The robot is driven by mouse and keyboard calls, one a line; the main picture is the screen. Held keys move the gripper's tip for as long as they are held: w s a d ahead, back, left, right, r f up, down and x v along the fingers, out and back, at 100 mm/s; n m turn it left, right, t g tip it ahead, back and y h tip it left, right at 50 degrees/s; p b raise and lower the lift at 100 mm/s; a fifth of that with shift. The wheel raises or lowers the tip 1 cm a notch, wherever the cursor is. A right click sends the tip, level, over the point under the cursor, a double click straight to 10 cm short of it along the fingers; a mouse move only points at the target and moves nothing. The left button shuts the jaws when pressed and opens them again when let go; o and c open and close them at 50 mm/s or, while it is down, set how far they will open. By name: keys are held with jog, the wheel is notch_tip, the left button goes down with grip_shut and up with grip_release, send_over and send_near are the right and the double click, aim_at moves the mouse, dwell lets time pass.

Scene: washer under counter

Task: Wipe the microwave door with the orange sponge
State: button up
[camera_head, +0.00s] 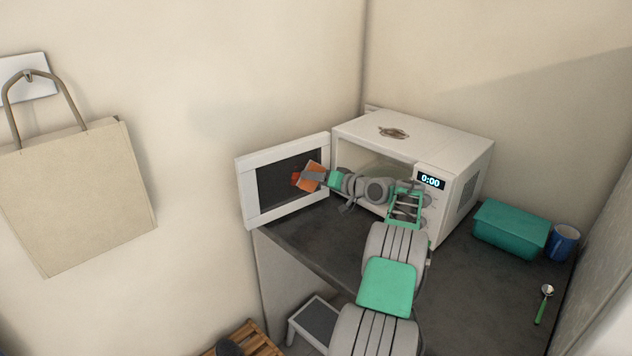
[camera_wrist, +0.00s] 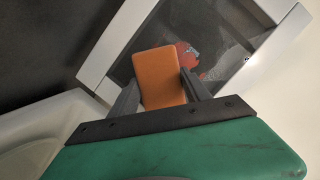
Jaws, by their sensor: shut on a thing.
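The white microwave (camera_head: 385,138) stands on the dark counter with its door (camera_head: 249,196) swung open to the left. The door's inner side, a white frame around a dark window, faces my gripper. My gripper (camera_head: 321,176) is shut on the orange sponge (camera_head: 314,176) in front of this window. The sponge (camera_wrist: 160,76) also shows between the fingers of my gripper (camera_wrist: 160,92) in the wrist view. A red stain (camera_head: 297,178) is on the door window, partly behind the sponge; the stain (camera_wrist: 187,55) also shows in the wrist view. I cannot tell whether the sponge touches the glass.
A teal box (camera_head: 510,229), a blue mug (camera_head: 563,243) and a green-handled spoon (camera_head: 543,304) are on the right of the counter (camera_head: 473,290). A brown object (camera_head: 394,132) lies on the microwave. A bag (camera_head: 78,200) hangs on the left wall. A step stool (camera_head: 314,322) is below.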

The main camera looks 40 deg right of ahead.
aim_at(290, 181)
jog(key=shift+w+a+b, duration=0.2)
jog(key=shift+a+b, duration=0.55)
jog(key=shift+a, duration=0.9)
jog(key=shift+w+a+b, duration=0.15)
jog(key=shift+a+b, duration=0.55)
jog(key=shift+a, duration=0.9)
jog(key=shift+w+r, duration=0.1)
jog(key=shift+r, duration=0.35)
jog(key=shift+d+p, duration=0.3)
jog(key=shift+d, duration=0.3)
jog(key=shift+s+d+p, duration=0.5)
jog(key=shift+d+p, duration=0.75)
jog(key=shift+d, duration=1.7)
jog(key=shift+w+a+f+b, duration=0.1)
jog(key=shift+w+a+b, duration=0.05)
jog(key=shift+a+b, duration=0.9)
jog(key=shift+w+a+r+b, duration=0.15)
jog(key=shift+a+b, duration=0.5)
jog(key=shift+a, duration=0.7)
jog(key=shift+w+a+f+b, duration=0.2)
jog(key=shift+a+b, duration=0.65)
jog(key=shift+a, duration=0.35)
